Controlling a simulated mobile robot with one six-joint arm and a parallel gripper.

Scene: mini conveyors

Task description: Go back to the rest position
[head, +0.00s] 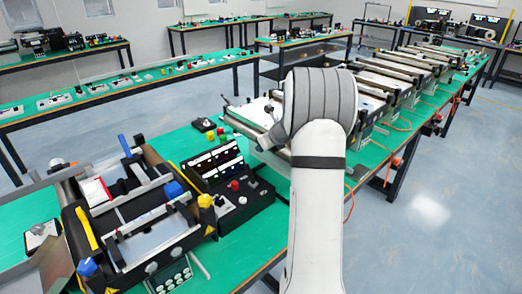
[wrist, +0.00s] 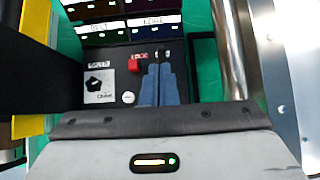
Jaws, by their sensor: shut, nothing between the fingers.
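My gripper (wrist: 159,68) shows in the wrist view as two blue-grey fingers close together, pointing up the picture, with nothing between them. It is over or in front of a black control panel (wrist: 115,60) with a red button (wrist: 134,66), a white round button (wrist: 128,97) and a white label (wrist: 99,86). I cannot tell whether the fingertips touch the panel. In the head view my white and grey arm rises in the middle and bends at the top. My gripper is hidden there.
In the head view, a black conveyor machine (head: 150,240) and a control box (head: 248,205) stand on a green table (head: 262,238) at the left. More mini conveyors (head: 365,82) line the table to the back right. The floor at right (head: 450,205) is clear.

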